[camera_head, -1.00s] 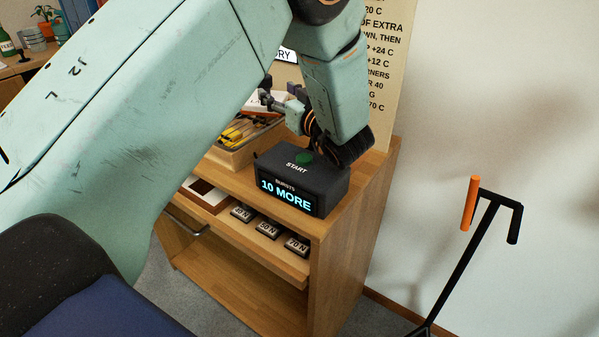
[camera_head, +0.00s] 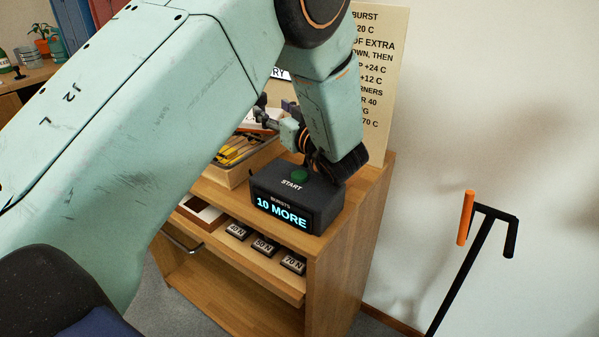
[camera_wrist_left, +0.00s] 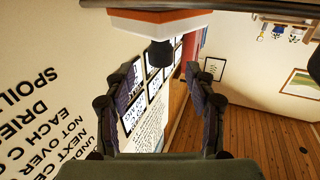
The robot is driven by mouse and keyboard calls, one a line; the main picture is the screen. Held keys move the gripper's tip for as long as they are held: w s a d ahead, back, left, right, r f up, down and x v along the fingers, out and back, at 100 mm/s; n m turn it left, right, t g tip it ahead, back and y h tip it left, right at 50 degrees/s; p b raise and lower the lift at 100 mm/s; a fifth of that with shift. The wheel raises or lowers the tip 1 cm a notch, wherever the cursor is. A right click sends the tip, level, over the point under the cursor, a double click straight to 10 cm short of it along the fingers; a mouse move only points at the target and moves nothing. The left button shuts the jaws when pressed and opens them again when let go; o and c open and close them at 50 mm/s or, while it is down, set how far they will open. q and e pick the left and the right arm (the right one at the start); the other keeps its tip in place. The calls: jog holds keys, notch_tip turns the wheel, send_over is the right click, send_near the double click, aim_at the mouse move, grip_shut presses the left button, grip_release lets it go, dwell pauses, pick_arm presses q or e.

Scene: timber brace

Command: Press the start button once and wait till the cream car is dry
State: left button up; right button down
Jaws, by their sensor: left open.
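The start button (camera_head: 300,174) is green and sits on top of a black box (camera_head: 262,188) marked START. The box's lit display reads "BURSTS 10 MORE". My left gripper (camera_head: 272,122) is just above and behind the button, its fingers pointing left, partly hidden by my wrist. In the left wrist view its two fingers (camera_wrist_left: 165,108) are apart with nothing between them. I cannot tell whether any part of my wrist touches the box. The cream car cannot be made out in either view. My right gripper is not in view.
The box stands on a wooden cabinet (camera_head: 345,245) with weights marked in N (camera_head: 265,246) on a shelf below. A wooden tray of yellow-handled tools (camera_head: 236,152) lies left of the box. A printed board (camera_head: 385,60) stands behind. A black stand with an orange grip (camera_head: 466,218) is at right.

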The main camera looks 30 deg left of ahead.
pick_arm(q)
grip_shut()
dwell(0.3)
dwell(1.3)
